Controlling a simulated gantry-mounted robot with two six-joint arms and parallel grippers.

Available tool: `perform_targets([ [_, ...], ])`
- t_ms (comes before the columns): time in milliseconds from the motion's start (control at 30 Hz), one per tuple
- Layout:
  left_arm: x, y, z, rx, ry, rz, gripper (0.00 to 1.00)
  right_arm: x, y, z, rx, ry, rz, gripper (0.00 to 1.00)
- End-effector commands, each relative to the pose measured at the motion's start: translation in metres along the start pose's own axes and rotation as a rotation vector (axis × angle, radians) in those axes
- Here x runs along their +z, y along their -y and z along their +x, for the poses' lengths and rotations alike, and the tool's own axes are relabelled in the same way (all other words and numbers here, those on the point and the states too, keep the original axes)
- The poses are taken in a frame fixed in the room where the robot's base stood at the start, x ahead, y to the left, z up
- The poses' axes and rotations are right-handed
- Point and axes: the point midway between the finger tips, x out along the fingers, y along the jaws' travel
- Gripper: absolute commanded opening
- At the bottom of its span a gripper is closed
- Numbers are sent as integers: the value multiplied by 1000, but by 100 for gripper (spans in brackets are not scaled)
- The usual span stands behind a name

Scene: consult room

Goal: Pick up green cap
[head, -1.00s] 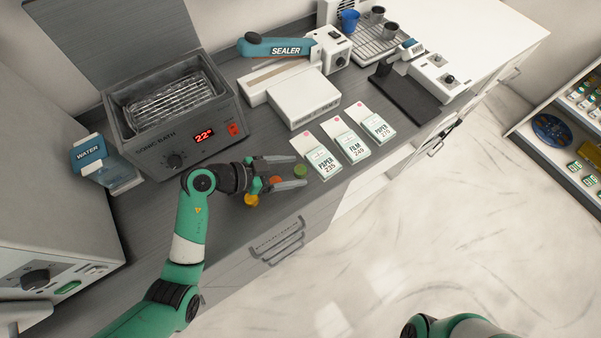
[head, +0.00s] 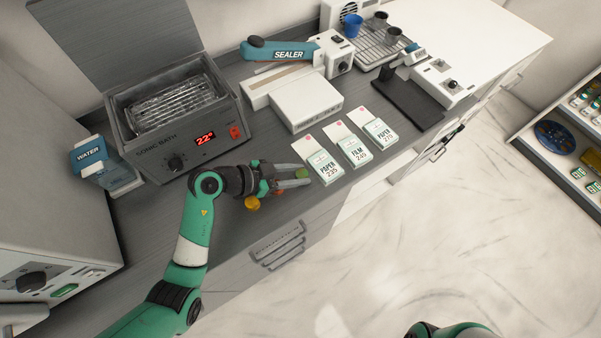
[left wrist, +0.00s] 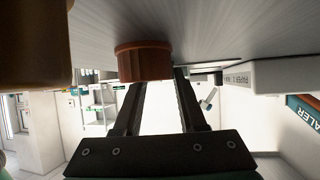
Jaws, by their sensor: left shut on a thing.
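The green cap (head: 302,173) is between the fingertips of my left gripper (head: 298,177), low over the counter. My left gripper is shut on it. An orange cap (head: 279,191) lies close beside the fingers, partly hidden by them. A yellow cap (head: 252,203) stands under the wrist side of the gripper. In the left wrist view the orange cap (left wrist: 145,60) covers the space between the fingers, so the green cap is hidden there. Only a green link of my right arm shows at the bottom of the head view; its gripper is out of sight.
The sonic bath (head: 180,130) stands behind my left gripper, with a water bottle (head: 100,165) to its left. Several labelled packs, including a paper pack (head: 325,172), lie just right of the fingertips. The sealer (head: 285,52) is farther back. The counter's front edge is close.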

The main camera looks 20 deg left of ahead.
Motion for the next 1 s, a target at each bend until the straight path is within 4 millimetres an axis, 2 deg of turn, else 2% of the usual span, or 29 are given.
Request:
perform_targets([
  [167, -6, 0, -3, 0, 0, 1, 0, -4, 0, 4, 0, 0, 0, 50],
  [267, -17, 0, -9, 0, -1, 1, 0, -11, 0, 12, 0, 0, 0, 50],
  [367, -36, 0, -19, -1, -2, 2, 0, -22, 0, 24, 0, 0, 0, 50],
  [633, -106, -53, -26, 6, -1, 5, 0, -55, 0, 59, 0, 0, 0, 50],
  [800, -130, -95, -14, 8, 0, 5, 0, -66, 0, 72, 0, 0, 0, 50],
  [1000, -145, -119, -6, 2, -1, 1, 0, -72, 0, 78, 0, 0, 0, 50],
])
